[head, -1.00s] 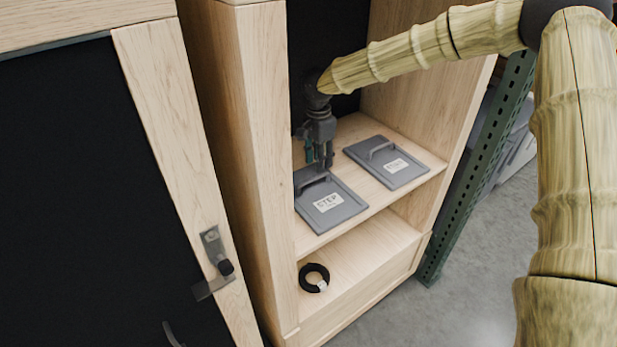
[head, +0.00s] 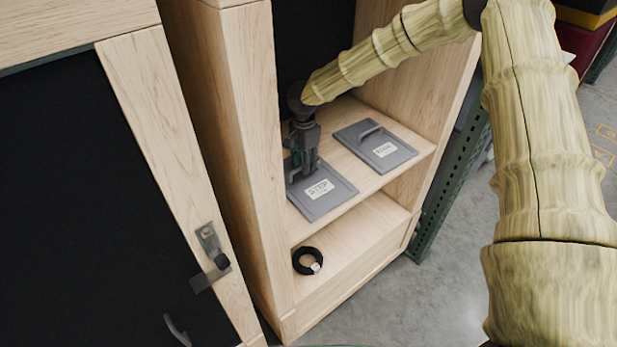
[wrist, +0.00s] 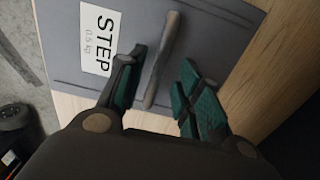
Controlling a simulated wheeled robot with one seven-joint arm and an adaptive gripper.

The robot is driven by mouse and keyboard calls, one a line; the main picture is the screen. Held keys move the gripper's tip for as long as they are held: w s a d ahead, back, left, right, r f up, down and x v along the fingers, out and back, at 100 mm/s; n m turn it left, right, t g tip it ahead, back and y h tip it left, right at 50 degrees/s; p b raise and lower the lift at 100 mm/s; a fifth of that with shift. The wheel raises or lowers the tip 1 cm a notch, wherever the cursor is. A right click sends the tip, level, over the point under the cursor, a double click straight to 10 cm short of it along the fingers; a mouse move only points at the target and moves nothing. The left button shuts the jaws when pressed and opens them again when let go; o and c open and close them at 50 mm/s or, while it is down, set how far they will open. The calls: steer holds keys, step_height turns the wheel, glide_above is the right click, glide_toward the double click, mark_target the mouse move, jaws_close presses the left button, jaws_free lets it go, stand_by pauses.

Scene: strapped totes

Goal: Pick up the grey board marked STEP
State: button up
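The grey board marked STEP (head: 325,196) lies flat on the cabinet's middle shelf, at the left. It has a raised bar handle and a white label. In the wrist view the board (wrist: 65,45) fills the upper part, with its handle (wrist: 160,62) between my fingers. My gripper (head: 305,172) points down at the handle end of the board. In the wrist view my gripper (wrist: 158,85) is open, one finger on each side of the handle, with gaps visible. Contact with the board cannot be told.
A second grey board (head: 385,150) with a handle and label lies to the right on the same shelf (head: 352,180). A black ring (head: 306,262) lies on the lower shelf. The cabinet's left side wall (head: 250,130) stands close beside my gripper. A dark-panelled door (head: 90,190) stands at left.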

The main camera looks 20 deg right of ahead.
steer(key=shift+s+f, duration=0.4)
steer(key=shift+f, duration=0.1)
steer(key=shift+w+f, duration=0.35)
steer(key=shift+f, duration=0.2)
steer(key=shift+s+r, duration=0.2)
steer(key=c, duration=0.7)
jaws_close()
steer(key=shift+w+d, duration=0.1)
